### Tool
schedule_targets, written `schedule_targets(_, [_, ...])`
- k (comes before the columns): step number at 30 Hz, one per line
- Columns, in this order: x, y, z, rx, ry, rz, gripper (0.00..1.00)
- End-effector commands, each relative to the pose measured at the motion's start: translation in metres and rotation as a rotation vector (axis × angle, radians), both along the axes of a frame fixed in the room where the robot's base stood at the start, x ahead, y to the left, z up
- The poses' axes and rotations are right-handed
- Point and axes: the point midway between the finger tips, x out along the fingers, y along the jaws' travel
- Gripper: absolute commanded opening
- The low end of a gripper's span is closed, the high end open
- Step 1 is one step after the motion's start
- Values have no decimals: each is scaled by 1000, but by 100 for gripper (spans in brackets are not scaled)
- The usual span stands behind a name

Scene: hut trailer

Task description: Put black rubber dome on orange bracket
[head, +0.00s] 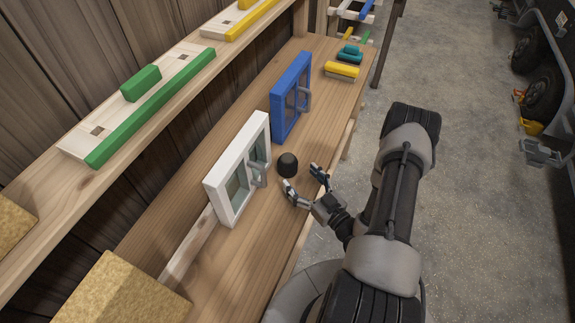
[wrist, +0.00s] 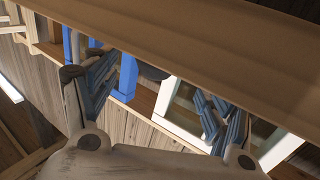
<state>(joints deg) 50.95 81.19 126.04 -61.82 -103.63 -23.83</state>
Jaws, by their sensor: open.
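The black rubber dome (head: 288,164) stands on the wooden bench, just right of the white framed window. In the wrist view a dark rounded shape, likely the dome (wrist: 152,72), shows between my fingers, partly cut off by a wooden edge. My gripper (head: 302,176) is open and empty, its two fingers spread at the bench's front side, pointing toward the dome. The dome is near the fingertips, and I cannot tell whether they touch it. The fingers also show apart in the wrist view (wrist: 155,85). I cannot make out an orange bracket for certain.
The white window (head: 238,172) and blue window (head: 291,97) stand upright behind the dome. A yellow block (head: 342,70) and a teal piece (head: 350,53) lie at the bench's far end. A shelf with green bars (head: 150,108) runs above. Bare bench (head: 230,255) lies nearer.

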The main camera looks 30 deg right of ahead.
Motion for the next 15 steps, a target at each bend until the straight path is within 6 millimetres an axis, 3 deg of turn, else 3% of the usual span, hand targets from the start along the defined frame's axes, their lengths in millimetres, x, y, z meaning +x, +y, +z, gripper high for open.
schedule_targets(5, [11,2,1,-2,-2,3,76])
schedule_targets(15, [54,6,5,0,-1,1,76])
